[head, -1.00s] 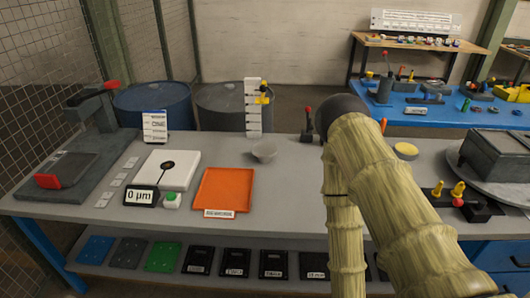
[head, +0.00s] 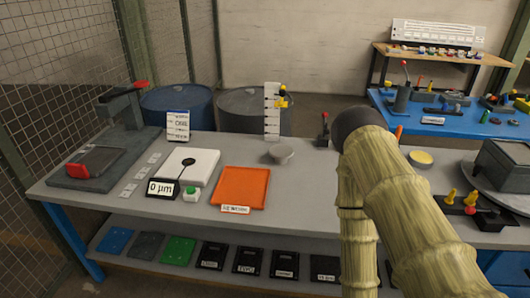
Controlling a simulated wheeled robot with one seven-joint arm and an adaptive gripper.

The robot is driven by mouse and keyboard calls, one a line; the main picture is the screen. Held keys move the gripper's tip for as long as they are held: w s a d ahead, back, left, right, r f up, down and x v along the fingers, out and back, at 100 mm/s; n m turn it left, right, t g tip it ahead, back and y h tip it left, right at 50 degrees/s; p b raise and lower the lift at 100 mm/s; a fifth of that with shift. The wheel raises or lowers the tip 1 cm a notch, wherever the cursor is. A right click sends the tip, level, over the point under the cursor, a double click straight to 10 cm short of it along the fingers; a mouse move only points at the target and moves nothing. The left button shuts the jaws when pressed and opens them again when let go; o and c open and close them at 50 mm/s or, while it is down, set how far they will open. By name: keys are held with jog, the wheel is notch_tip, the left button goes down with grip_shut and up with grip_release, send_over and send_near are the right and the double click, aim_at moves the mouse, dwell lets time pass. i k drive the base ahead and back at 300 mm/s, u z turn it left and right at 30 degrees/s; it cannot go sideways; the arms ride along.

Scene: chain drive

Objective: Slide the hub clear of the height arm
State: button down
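A white upright scale (head: 272,112) with a yellow arm (head: 281,103) stands at the back of the grey bench. A small round grey piece (head: 280,154) sits on the bench in front of it, apart from the scale as seen here. I cannot tell for sure whether this piece is the hub. My arm, in a ribbed tan sleeve, rises at the right and hides part of the bench. My gripper is not in view.
An orange tray (head: 240,188) lies left of centre, beside a white plate (head: 191,166) and a display reading 0 µm (head: 163,188). A dark press-like stand (head: 124,135) is at the left. A grey turntable with a dark box (head: 503,168) stands right.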

aim_at(280, 153)
jog(key=k, duration=0.3)
jog(key=u, duration=1.65)
jog(key=i, duration=3)
jog(key=z, duration=3.15)
jog(key=i, duration=0.5)
jog(key=z, duration=0.05)
